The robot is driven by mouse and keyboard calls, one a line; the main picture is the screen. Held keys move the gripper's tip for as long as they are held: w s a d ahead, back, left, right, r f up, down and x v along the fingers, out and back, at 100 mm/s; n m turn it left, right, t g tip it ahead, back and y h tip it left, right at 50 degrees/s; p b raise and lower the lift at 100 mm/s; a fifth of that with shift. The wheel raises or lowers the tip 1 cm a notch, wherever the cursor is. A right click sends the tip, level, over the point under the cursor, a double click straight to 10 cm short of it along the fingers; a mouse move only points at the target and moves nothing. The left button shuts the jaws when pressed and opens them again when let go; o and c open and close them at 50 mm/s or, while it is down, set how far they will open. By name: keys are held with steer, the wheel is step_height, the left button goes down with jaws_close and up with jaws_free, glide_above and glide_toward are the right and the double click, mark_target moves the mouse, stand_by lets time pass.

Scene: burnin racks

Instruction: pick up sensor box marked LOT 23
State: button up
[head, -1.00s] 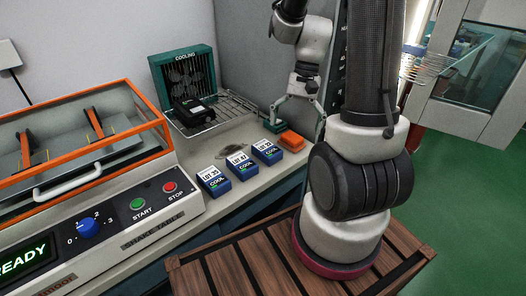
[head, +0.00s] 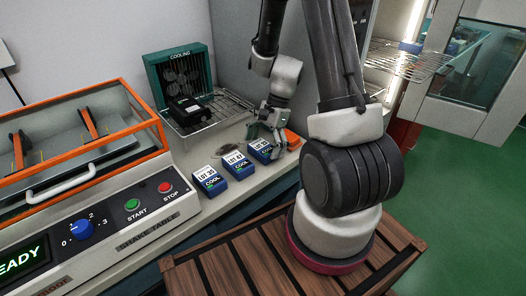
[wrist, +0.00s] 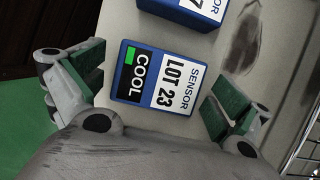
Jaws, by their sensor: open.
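The sensor box marked LOT 23 (wrist: 158,77) is blue with a white label and a black and green COOL patch. In the wrist view it lies between the two fingers of my gripper (wrist: 156,92), with a gap on each side. In the head view it appears to be the rightmost blue box (head: 262,152) of a row of three, its print too small to read. My gripper (head: 266,138) is open above and behind that box, and holds nothing.
A second sensor box (wrist: 190,8) lies close beside it; the middle (head: 237,165) and left (head: 209,181) boxes stand in the row. An orange block (head: 292,140) is just right of my gripper. A wire rack (head: 222,108) and green cooling fan (head: 180,75) stand behind.

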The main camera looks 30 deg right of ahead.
steer(key=shift+a+f, duration=0.1)
steer(key=shift+f, duration=0.15)
steer(key=c, duration=1.1)
steer(key=shift+r, duration=0.1)
